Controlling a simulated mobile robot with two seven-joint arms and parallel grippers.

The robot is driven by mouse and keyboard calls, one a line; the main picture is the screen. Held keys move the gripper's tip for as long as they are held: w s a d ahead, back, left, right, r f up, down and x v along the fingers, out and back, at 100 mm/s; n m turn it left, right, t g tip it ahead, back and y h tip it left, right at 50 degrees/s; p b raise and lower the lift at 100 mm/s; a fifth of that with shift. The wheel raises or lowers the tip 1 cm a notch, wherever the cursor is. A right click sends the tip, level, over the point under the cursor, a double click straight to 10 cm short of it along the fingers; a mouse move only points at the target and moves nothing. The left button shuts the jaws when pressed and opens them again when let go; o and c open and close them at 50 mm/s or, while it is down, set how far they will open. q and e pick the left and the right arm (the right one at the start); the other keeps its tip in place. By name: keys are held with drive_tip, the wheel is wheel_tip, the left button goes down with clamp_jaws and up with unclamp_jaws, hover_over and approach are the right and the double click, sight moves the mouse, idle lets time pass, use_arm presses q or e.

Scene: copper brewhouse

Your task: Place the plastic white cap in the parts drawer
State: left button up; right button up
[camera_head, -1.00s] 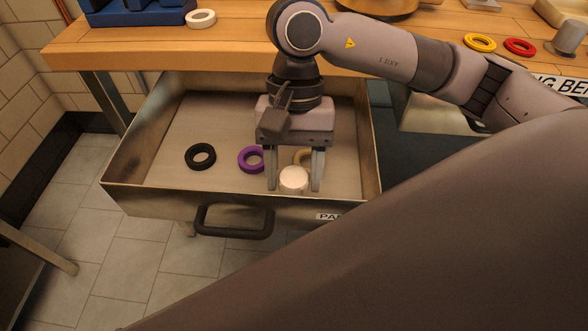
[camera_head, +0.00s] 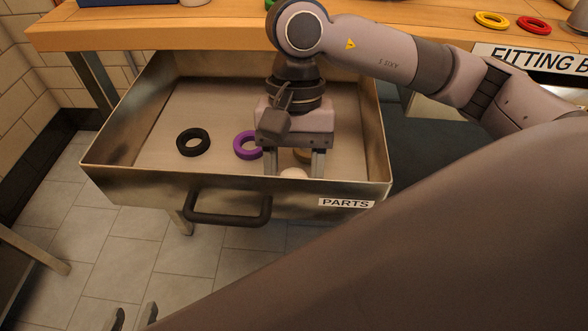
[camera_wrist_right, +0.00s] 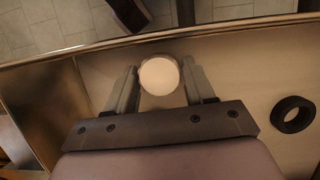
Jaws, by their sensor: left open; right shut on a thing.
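The parts drawer (camera_head: 230,185) is pulled open under the bench, with a PARTS label on its front. My right gripper (camera_head: 294,168) points down inside it, near the front wall. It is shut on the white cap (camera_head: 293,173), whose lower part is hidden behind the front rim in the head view. In the right wrist view the round cap (camera_wrist_right: 159,76) sits between the two fingers, close to the drawer wall. Whether it touches the drawer floor I cannot tell. My left gripper (camera_head: 132,318) is open and empty at the bottom left edge, outside the drawer; only its fingertips show.
A yellow ring (camera_head: 492,20) and a red ring (camera_head: 534,25) lie on the bench (camera_head: 180,30) above.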

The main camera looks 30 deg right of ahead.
drive_tip(key=shift+f+b, duration=0.3)
drive_tip(key=shift+b, duration=0.05)
drive_tip(key=shift+f, duration=0.25)
drive_tip(key=o, duration=1.4)
